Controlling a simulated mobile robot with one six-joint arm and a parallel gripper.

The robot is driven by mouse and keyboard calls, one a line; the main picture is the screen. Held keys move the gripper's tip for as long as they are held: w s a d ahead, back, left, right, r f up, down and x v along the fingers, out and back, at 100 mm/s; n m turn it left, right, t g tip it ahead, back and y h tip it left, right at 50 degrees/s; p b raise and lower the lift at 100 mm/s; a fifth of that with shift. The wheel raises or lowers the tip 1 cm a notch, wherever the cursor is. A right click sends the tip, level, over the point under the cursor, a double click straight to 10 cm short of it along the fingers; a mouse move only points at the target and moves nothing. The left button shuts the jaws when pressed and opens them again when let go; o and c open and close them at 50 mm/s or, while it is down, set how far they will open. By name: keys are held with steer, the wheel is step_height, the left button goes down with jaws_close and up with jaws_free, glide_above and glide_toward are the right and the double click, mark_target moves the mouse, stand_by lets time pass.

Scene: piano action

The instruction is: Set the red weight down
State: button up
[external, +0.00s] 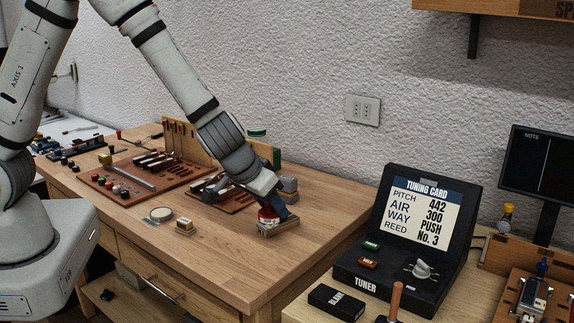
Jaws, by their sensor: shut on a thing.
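My gripper (272,205) reaches down over the right part of the wooden workbench (240,270). It is shut on the red weight (267,217), of which only a small red part shows below the fingers. The weight is right above or on a small grey-and-wood block (277,228) on the bench. I cannot tell whether the weight touches this block. The far side of the weight is hidden by the gripper.
A round tin (160,214) and a small brush-like block (184,228) lie to the left. Tool boards (130,190) stand behind. The black tuner (400,270) with its tuning card (425,212) is at right. The front of the bench is clear.

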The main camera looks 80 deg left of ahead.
steer(key=s+a+f+n+g+y, duration=0.25)
steer(key=s+a+n+g, duration=0.35)
steer(key=s+n, duration=0.45)
steer(key=shift+n, duration=0.25)
steer(key=f, duration=0.2)
steer(key=s+f+b, duration=0.1)
steer(key=a+f, duration=0.1)
steer(key=f, duration=0.1)
steer(key=shift+s+f+b, duration=0.3)
steer(key=shift+s+f, duration=0.05)
steer(key=shift+t, duration=0.3)
steer(key=shift+d+f+b, duration=0.1)
steer(key=shift+f+b, duration=0.2)
steer(key=shift+f, duration=1.7)
steer(key=shift+f, duration=0.2)
steer(key=o, duration=1.2)
steer(key=shift+r, duration=0.1)
